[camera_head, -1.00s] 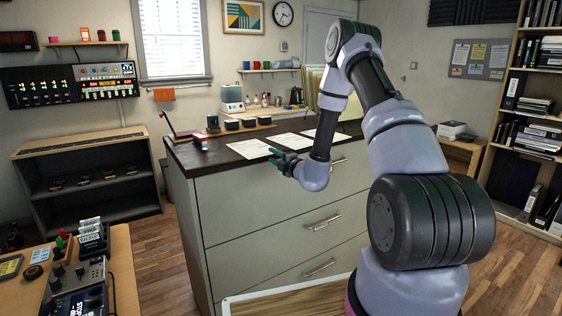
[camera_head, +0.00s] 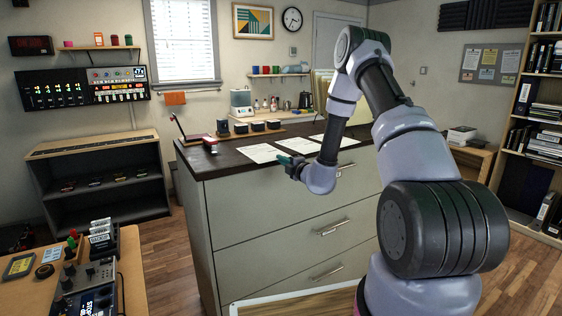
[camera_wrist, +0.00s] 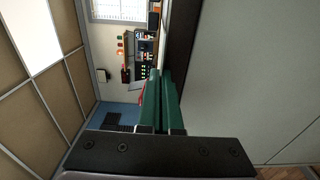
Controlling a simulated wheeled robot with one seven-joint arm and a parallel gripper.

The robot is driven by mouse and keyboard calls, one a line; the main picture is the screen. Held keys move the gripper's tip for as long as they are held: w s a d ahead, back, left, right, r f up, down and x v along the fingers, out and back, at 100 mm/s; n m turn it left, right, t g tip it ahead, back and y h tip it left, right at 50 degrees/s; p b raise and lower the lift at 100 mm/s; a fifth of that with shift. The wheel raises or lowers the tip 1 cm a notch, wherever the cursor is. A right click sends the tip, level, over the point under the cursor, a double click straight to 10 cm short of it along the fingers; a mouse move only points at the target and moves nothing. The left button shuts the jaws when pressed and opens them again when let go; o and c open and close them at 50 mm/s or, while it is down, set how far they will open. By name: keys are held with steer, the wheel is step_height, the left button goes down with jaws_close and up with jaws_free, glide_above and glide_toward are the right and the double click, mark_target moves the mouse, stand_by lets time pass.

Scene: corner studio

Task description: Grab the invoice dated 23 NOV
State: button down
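Three white paper sheets lie flat on the dark top of the grey drawer cabinet: the left sheet (camera_head: 259,153), the middle sheet (camera_head: 299,145) and the right sheet (camera_head: 328,139). Their dates are too small to read, so I cannot tell which one is dated 23 NOV. My gripper (camera_head: 284,160) is at the cabinet's front edge, close to the left and middle sheets. In the wrist view, the green fingers of my gripper (camera_wrist: 160,75) lie side by side, with no paper visible between them. No sheet is recognisable in that view.
A desk with equipment (camera_head: 130,270) stands at front left. A bookshelf (camera_head: 515,105) is at right.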

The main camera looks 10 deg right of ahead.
steer(key=shift+v, duration=0.9)
steer(key=c, duration=1)
jaws_free()
steer(key=v, duration=1)
steer(key=shift+s, duration=0.4)
